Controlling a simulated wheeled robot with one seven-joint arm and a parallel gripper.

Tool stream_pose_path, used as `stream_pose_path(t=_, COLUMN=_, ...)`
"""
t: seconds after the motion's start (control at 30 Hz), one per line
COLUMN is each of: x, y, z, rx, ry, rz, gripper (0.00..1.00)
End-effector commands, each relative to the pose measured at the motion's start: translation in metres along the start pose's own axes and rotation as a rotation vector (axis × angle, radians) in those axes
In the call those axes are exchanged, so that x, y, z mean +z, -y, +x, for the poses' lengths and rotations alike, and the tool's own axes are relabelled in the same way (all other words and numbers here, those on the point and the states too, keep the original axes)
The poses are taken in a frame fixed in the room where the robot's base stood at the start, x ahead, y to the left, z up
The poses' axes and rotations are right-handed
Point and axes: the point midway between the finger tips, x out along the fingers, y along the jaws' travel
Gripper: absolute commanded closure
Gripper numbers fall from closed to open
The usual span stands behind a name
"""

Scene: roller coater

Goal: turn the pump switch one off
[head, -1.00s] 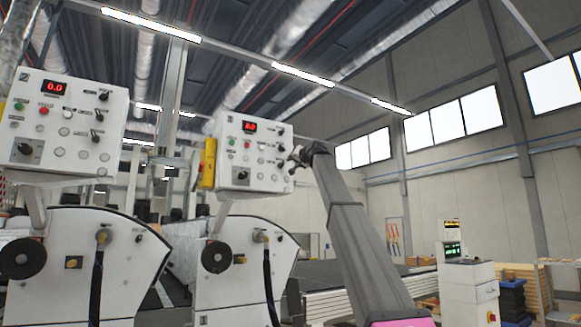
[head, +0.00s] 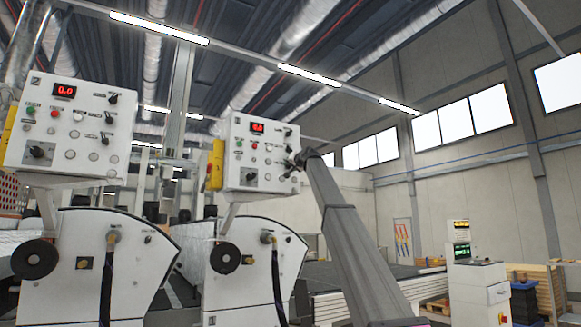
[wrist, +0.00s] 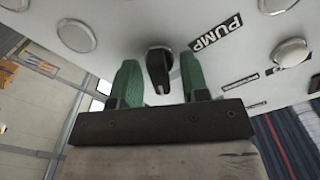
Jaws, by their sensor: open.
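The pump switch (wrist: 158,68) is a small black rotary knob on a light panel in the wrist view, beside a black label reading PUMP (wrist: 218,33). My gripper (wrist: 161,78) is open, with one green finger on each side of the knob. The knob sits between the fingertips, with a visible gap on both sides, and I cannot tell whether either finger touches it. In the head view, my gripper (head: 297,160) is at the right edge of the right control panel (head: 245,160), and the knob there is hidden or too small to tell.
Round light buttons (wrist: 76,35) flank the knob on the panel. A second control panel (head: 65,130) stands to the left, above a similar white machine (head: 75,265). A white console (head: 480,290) stands farther right. Open space lies around my arm's right side.

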Motion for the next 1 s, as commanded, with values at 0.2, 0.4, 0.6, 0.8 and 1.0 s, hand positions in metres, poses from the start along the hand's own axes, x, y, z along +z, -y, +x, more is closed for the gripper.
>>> stream_pose_path(t=0.2, x=0.0002, y=0.0000, z=0.0007, rx=0.000, ry=0.000, rz=0.000, gripper=0.58)
stream_pose_path(t=0.4, x=0.0002, y=-0.0001, z=0.0006, rx=0.000, ry=0.000, rz=0.000, gripper=1.00)
stream_pose_path(t=0.6, x=0.0002, y=0.0000, z=0.0005, rx=0.000, ry=0.000, rz=-0.006, gripper=1.00)
stream_pose_path(t=0.8, x=0.0003, y=0.0002, z=0.0005, rx=0.000, ry=0.000, rz=-0.059, gripper=1.00)
stream_pose_path(t=1.0, x=0.0004, y=0.0007, z=0.0004, rx=0.000, ry=0.000, rz=-0.184, gripper=1.00)
